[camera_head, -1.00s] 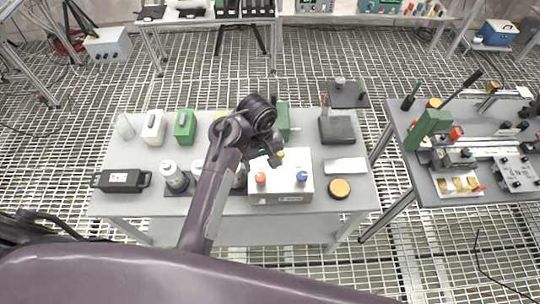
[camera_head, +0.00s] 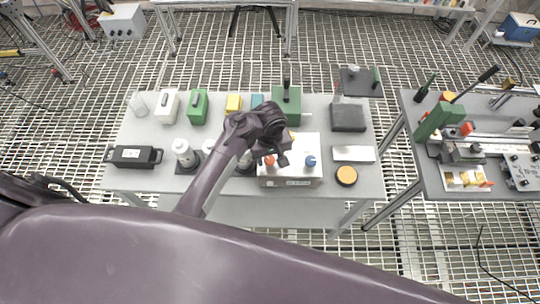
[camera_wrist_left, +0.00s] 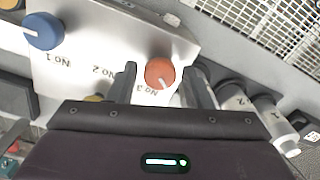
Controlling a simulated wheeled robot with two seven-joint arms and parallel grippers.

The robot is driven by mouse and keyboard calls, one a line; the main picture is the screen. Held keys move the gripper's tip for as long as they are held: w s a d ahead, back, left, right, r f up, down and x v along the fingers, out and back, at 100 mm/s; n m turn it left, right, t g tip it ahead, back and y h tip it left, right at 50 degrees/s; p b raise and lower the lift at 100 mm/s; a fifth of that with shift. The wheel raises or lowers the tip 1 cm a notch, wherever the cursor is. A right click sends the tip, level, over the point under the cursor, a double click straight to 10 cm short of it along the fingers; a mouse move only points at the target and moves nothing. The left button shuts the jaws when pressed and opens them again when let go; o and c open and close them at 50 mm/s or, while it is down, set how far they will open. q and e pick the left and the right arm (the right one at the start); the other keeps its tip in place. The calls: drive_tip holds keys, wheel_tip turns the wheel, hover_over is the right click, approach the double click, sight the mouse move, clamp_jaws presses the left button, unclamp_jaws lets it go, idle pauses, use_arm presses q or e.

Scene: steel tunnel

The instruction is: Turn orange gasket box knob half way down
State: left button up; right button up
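The gasket box (camera_head: 291,175) is a white box on the middle table. It carries an orange knob (camera_head: 269,161) on its left and a blue knob (camera_head: 310,161) on its right. My left gripper (camera_head: 277,159) is over the box by the orange knob. In the left wrist view, the orange knob (camera_wrist_left: 160,73) shows between the two open fingers of the left gripper (camera_wrist_left: 160,72), with a gap on each side. The knob's white mark points to the lower right there. The blue knob (camera_wrist_left: 43,31) is at upper left. A yellow part (camera_wrist_left: 93,98) is mostly hidden. My right gripper is out of view.
A green block with a black handle (camera_head: 286,101) stands behind the box. White-capped bottles (camera_head: 183,152) stand left of it. A yellow-topped round piece (camera_head: 346,175) and a white block (camera_head: 353,153) are on the right. A second table (camera_head: 455,180) holds more fixtures.

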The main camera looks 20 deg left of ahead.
use_arm(q)
drive_tip(key=c, duration=0.7)
drive_tip(key=m, duration=0.6)
drive_tip(key=shift+a+m, duration=0.1)
drive_tip(key=shift+m, duration=0.3)
drive_tip(key=m, duration=0.7)
drive_tip(key=shift+a, duration=0.1)
drive_tip(key=m, duration=0.3)
drive_tip(key=shift+w+m, duration=0.1)
drive_tip(key=shift+m, duration=0.3)
drive_tip(key=m, duration=0.3)
drive_tip(key=shift+m, duration=0.3)
drive_tip(key=m, duration=0.6)
drive_tip(key=shift+w+m, duration=0.1)
drive_tip(key=shift+m, duration=0.3)
